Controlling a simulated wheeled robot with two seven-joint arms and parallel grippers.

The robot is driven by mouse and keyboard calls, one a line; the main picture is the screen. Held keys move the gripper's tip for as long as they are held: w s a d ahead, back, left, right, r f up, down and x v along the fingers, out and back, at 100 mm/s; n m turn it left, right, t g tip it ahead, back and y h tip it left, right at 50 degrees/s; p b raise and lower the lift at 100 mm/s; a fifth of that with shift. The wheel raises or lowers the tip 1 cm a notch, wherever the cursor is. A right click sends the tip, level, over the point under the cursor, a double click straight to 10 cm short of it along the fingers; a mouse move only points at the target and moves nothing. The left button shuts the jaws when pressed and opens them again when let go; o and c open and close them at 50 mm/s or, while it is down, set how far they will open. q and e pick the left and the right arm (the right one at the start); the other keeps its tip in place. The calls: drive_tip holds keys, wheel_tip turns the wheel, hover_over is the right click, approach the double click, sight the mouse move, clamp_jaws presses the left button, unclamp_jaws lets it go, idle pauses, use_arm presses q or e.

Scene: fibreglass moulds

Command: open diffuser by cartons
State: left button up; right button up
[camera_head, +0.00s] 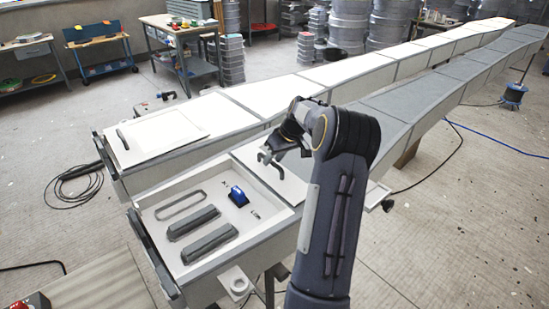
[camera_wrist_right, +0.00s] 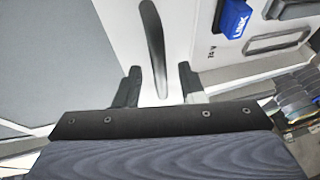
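The right long mould has a tray-like bay (camera_head: 208,263) at its near end, uncovered, with its contents showing. Behind the bay lies a pale lid panel (camera_head: 288,187) with a dark bar handle (camera_head: 269,164); the handle also shows in the wrist view (camera_wrist_right: 155,42). My right gripper (camera_head: 287,152) is over this handle. In the wrist view its fingers (camera_wrist_right: 160,82) are apart, one on each side of the handle's near end, with gaps visible. The left mould has a pale panel (camera_head: 165,135) with a dark handle at its near end. My left gripper is out of view. I cannot identify any cartons.
The bay holds a blue block (camera_head: 238,196), two dark grey bars (camera_head: 210,242) and a grey frame (camera_head: 180,205). Both moulds run far back right. Workbenches (camera_head: 180,45) and stacked round grey containers (camera_head: 305,48) stand behind. Cables lie on the floor.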

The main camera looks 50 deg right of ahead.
drive_tip(key=b+v, duration=0.1)
drive_tip(key=v, duration=0.6)
drive_tip(key=shift+s+r, duration=0.25)
drive_tip(key=shift+r, duration=0.1)
idle(0.4)
drive_tip(key=s+a+r+y, duration=0.1)
drive_tip(key=a+r, duration=0.2)
drive_tip(key=a, duration=0.8)
drive_tip(key=s+a+r, duration=0.1)
drive_tip(key=a+r, duration=0.2)
drive_tip(key=a, duration=0.8)
drive_tip(key=s+a+f+y, duration=0.1)
drive_tip(key=s+a+f, duration=0.3)
drive_tip(key=s+a, duration=0.3)
drive_tip(key=s+a+f+n, duration=0.1)
drive_tip(key=s+a+f, duration=0.3)
drive_tip(key=s+a, duration=0.4)
drive_tip(key=a, duration=0.5)
drive_tip(key=shift+n+t+y, duration=0.3)
drive_tip(key=shift+t+y, duration=0.1)
